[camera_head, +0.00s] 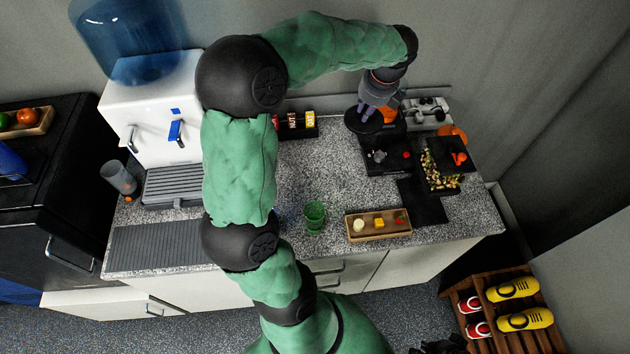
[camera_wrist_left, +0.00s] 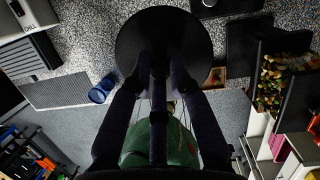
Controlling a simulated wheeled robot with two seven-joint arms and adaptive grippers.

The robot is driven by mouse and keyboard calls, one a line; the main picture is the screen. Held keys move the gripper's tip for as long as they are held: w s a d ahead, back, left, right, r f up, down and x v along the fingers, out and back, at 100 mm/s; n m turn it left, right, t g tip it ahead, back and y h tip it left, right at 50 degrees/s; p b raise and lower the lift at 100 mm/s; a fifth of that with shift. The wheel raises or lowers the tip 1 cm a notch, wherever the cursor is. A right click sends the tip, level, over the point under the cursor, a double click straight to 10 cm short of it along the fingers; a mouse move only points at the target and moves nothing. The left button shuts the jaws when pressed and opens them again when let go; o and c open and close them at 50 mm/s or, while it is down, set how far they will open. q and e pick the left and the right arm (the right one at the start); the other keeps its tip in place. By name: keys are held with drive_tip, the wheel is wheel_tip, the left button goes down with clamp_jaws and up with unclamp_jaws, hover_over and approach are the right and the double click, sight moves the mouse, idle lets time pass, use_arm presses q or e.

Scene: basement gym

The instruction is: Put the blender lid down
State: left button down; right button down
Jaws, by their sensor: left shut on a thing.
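The blender lid (camera_head: 357,124) is a flat black disc. My left gripper (camera_head: 370,105) is shut on it and holds it by its middle, near the back of the counter. In the left wrist view the lid (camera_wrist_left: 135,40) spreads out beyond the fingers of the gripper (camera_wrist_left: 160,60). In the head view it overlaps the back left of a black unit (camera_head: 378,166) with a grey knob and a red spot. I cannot tell its height above the counter. A dark part at the bottom edge looks like my right gripper (camera_head: 440,346); its jaws are unclear.
The speckled counter (camera_head: 270,215) has free room around a green cup (camera_head: 314,217). A wooden tray (camera_head: 362,236) with small food pieces stands at the front. A clear box of mixed bits (camera_head: 438,178) stands right, and labelled jars (camera_head: 297,121) stand at the back.

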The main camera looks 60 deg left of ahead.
use_arm(q)
drive_tip(key=s+d+f+n+b, duration=0.2)
drive_tip(key=s+f+n+b, duration=0.1)
drive_tip(key=s+f+b, duration=1.3)
drive_tip(key=shift+g, duration=0.5)
drive_tip(key=w+a+f+b, duration=0.1)
drive_tip(key=w+a+f, duration=0.1)
drive_tip(key=a+f, duration=0.1)
drive_tip(key=w+a+f+b, duration=0.2)
drive_tip(key=a+f, duration=0.1)
drive_tip(key=a, duration=0.1)
drive_tip(key=w+a+f+b, duration=0.1)
drive_tip(key=w+a+f, duration=0.1)
drive_tip(key=a+f, duration=0.1)
drive_tip(key=shift+w+a+b, duration=0.15)
drive_tip(key=shift+a+b, duration=0.2)
drive_tip(key=shift+a, duration=0.1)
drive_tip(key=x, duration=0.1)
drive_tip(key=b+x, duration=0.2)
drive_tip(key=shift+w+d+f, duration=0.1)
drive_tip(key=shift+w+f, duration=0.2)
drive_tip(key=shift+f+b, duration=0.25)
drive_tip(key=shift+b, duration=0.05)
drive_tip(key=shift+r, duration=0.1)
drive_tip(key=shift+f, duration=0.2)
drive_tip(key=c, duration=1.2)
unclamp_jaws()
